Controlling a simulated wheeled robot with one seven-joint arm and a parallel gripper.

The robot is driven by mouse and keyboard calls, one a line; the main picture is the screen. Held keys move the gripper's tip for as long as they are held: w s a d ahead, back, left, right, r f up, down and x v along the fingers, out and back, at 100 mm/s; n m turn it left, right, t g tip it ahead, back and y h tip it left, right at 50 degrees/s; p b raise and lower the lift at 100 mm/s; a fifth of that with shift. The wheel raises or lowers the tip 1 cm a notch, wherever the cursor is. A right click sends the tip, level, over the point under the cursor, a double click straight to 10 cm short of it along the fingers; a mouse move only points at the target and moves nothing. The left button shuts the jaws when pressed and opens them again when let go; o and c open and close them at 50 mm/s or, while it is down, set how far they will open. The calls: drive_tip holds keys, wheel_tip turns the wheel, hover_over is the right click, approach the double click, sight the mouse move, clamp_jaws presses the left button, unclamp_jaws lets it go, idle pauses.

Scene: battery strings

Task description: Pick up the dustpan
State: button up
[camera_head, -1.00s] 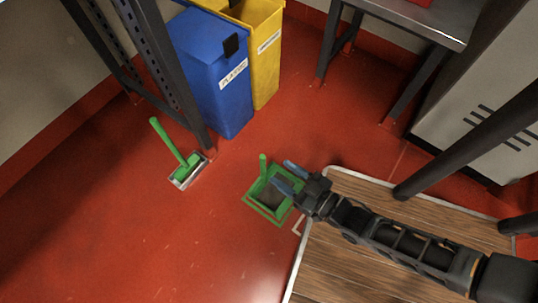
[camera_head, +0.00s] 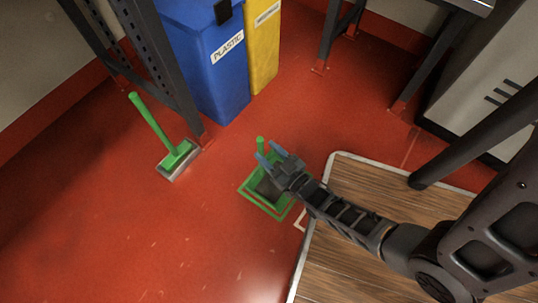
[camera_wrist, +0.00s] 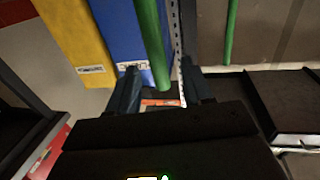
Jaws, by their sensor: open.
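The green dustpan (camera_head: 283,214) lies on the red floor in the head view, beside the wooden platform. Its upright green handle (camera_head: 260,143) shows just behind my gripper (camera_head: 270,156), which reaches over the pan and hides part of it. In the wrist view, a thick green handle (camera_wrist: 148,35) comes down from the top edge, and its lower end lies between the two dark fingers of my gripper (camera_wrist: 160,90). The fingers are apart, with gaps on both sides of the handle. I cannot tell how deep the handle sits between them.
A brush with a green handle (camera_head: 150,122) stands to the left, near a dark rack post (camera_head: 168,70). A blue bin (camera_head: 215,85) and a yellow bin (camera_head: 264,55) stand behind. The wooden platform (camera_head: 345,195) is at right. Red floor is clear at front left.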

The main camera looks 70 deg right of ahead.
sight(263, 148)
drive_tip(key=b+x, duration=0.1)
drive_tip(key=x, duration=0.3)
drive_tip(key=shift+d+f, duration=0.1)
drive_tip(key=shift+f, duration=0.05)
clamp_jaws()
idle(0.5)
